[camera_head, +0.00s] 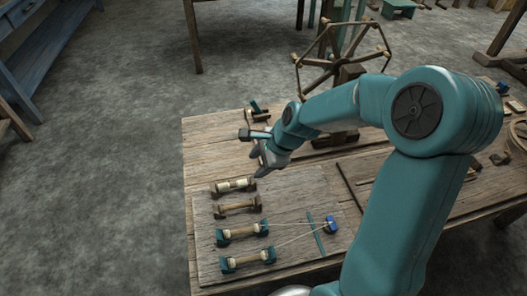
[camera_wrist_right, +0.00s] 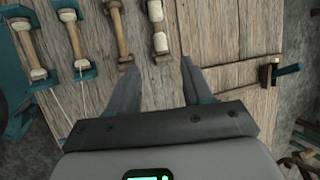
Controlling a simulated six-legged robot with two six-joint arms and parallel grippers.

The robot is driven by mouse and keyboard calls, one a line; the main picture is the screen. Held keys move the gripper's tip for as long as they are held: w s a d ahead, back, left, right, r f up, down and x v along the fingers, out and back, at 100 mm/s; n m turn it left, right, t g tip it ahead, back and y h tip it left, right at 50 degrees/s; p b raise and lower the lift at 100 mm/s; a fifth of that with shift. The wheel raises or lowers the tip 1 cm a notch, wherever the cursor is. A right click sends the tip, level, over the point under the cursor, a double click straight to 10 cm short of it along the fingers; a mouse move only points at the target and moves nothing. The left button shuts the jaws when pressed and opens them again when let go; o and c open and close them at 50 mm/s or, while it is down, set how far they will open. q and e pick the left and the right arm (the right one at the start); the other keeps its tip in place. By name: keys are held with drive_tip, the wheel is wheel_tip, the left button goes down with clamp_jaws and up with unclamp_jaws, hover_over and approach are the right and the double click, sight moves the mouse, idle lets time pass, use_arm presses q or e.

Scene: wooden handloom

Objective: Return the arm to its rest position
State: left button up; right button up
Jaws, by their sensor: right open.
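My right arm reaches in from the right in the head view, its teal links bent over the table. Its right gripper (camera_head: 258,161) is above the table's left part, just beyond the row of bobbin holders. No held object shows. My left gripper is in neither view.
Several bobbin holders (camera_head: 241,232) lie on a board on the wooden table (camera_head: 205,140). Pale threads run from two of them to a blue piece (camera_head: 331,225). A spoked wooden wheel (camera_head: 335,68) stands behind my arm. Floor left of the table is clear.

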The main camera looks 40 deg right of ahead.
drive_tip(key=v, duration=0.3)
idle(0.6)
